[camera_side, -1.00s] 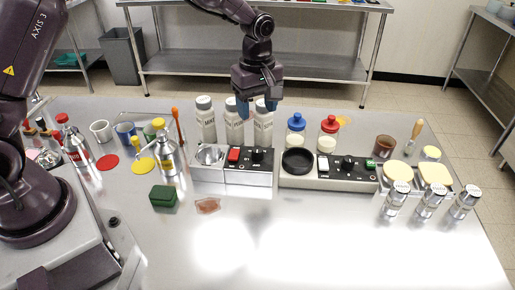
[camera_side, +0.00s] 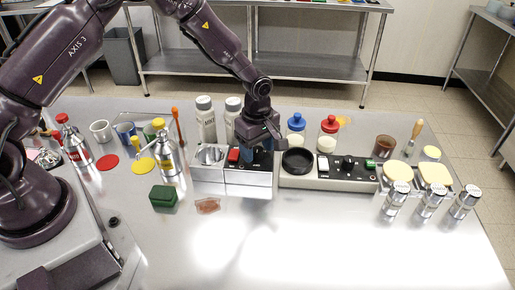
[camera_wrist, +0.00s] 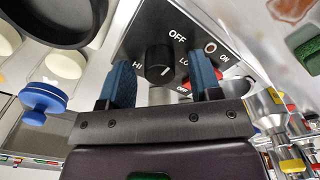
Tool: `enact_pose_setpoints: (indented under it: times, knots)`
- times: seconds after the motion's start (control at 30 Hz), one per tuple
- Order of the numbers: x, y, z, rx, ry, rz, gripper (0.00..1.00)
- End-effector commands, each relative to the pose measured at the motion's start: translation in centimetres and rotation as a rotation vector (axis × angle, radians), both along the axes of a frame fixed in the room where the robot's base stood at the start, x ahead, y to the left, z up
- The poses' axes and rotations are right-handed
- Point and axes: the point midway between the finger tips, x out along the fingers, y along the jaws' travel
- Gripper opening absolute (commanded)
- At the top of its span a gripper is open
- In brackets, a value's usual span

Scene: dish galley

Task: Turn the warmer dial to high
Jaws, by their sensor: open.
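The dial (camera_wrist: 159,60) is a black knob on a dark panel (camera_wrist: 215,25) marked OFF, HI and LO, in the wrist view. My gripper (camera_wrist: 163,75) is open, its blue fingers on either side of the dial, with gaps visible in this view. The dial's exact setting is hard to tell. In the side view my gripper (camera_side: 257,156) is low over the left control box (camera_side: 249,180), just right of its red switch (camera_side: 233,155), and hides that box's dial.
The right control box (camera_side: 330,184) has a black round plate (camera_side: 297,161) and another dial (camera_side: 348,163). The front counter is mostly clear.

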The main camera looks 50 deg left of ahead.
Motion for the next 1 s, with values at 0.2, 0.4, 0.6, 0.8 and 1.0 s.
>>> enact_pose_setpoints:
  times: [0.2, 0.4, 0.6, 0.8, 1.0]
  knots:
    - [0.04, -0.01, -0.63, -0.001, -0.002, 0.001, 0.58]
    - [0.03, 0.0, -0.6, -0.001, -0.001, 0.001, 0.49]
    - [0.03, 0.0, -0.58, -0.001, -0.001, 0.0, 0.09]
    - [0.04, 0.0, -0.57, 0.0, -0.002, -0.009, 0.09]
    - [0.04, -0.02, -0.55, 0.0, -0.002, -0.073, 0.09]
